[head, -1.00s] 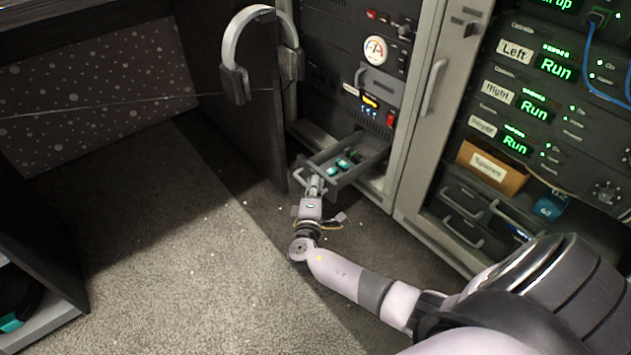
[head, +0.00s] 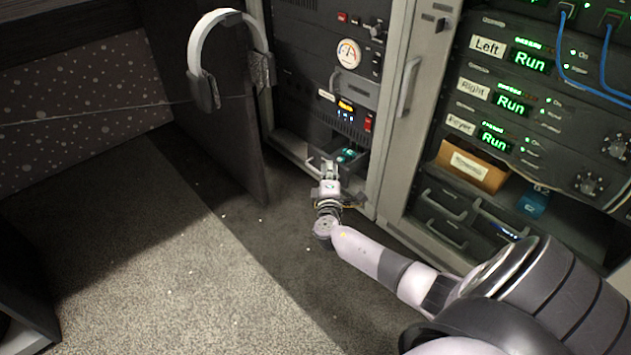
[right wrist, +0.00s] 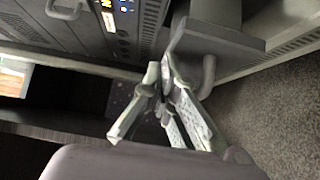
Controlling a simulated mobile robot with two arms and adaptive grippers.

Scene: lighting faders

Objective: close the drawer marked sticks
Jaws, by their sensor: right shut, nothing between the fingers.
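The low drawer (head: 359,164) sits at the bottom of the left rack and sticks out a short way. Small teal items (head: 347,155) lie inside it. I cannot read a sticks label on it. My right gripper (head: 329,165) is shut and empty, right at the drawer's front, and hides part of it. In the right wrist view my shut fingers (right wrist: 166,70) are beside the grey drawer front (right wrist: 225,42) and its curved handle (right wrist: 208,75). I cannot tell whether they touch it. My left gripper is not in view.
A dark open door panel (head: 225,130) with white headphones (head: 205,60) stands left of the drawer. A grey rack post (head: 395,120) is on the right, then a second rack with an orange-brown box (head: 470,168) and handled drawers (head: 445,203). The carpet (head: 180,270) is clear.

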